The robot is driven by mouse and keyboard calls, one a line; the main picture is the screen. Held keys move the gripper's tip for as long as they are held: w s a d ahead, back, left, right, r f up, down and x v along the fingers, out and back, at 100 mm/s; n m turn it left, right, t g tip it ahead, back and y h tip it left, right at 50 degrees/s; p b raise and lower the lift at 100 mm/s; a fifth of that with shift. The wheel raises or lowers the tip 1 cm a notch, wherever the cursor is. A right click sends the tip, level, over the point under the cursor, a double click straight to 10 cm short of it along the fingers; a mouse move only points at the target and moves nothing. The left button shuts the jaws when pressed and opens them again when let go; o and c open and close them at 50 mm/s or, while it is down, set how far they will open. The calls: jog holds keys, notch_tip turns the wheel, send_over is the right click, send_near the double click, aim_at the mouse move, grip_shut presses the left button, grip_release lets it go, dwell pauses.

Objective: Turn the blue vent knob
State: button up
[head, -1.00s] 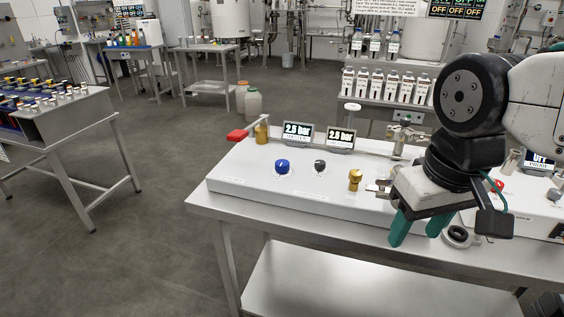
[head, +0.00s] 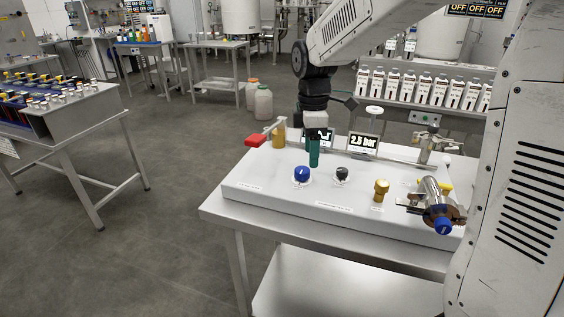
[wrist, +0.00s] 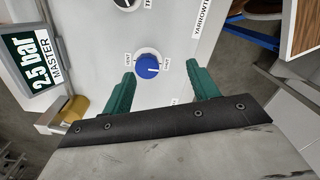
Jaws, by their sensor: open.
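The blue vent knob (head: 302,174) is a round blue dial with a white pointer line on the top of the white panel. In the wrist view, the blue vent knob (wrist: 148,66) lies just ahead of and between the two green fingertips, with small labels around it. My gripper (head: 314,164) points down, beside and behind the knob in the head view. In the wrist view my gripper (wrist: 160,80) is open and empty, with its fingers on either side of the line to the knob. I see no contact with the knob.
A black knob (head: 342,174) and a brass knob (head: 381,188) stand to the right. A steel valve with a blue cap (head: 443,227) is at the panel's right. A pressure display (head: 363,143), a red handle (head: 255,140) and a brass fitting (head: 278,138) stand behind.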

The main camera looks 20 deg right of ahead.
aim_at(303, 170)
jog(key=shift+w+r+n+t, duration=0.15)
jog(key=shift+w+r+n, duration=0.15)
jog(key=shift+w+n, duration=0.25)
jog(key=shift+w+r+n+t, duration=0.15)
jog(key=shift+w+r+n, duration=0.15)
jog(key=shift+w+n, duration=0.25)
jog(key=shift+w+a+r+n, duration=0.1)
jog(key=shift+w+r+n, duration=0.1)
jog(key=shift+n, duration=0.4)
jog(key=shift+f+n, duration=0.1)
jog(key=shift+n, duration=0.3)
jog(key=shift+a+f, duration=0.2)
jog(key=shift+a, duration=0.1)
notch_tip(303, 170, down, 7)
jog(key=shift+a+f, duration=0.15)
jog(key=shift+f, duration=0.05)
jog(key=c, duration=1)
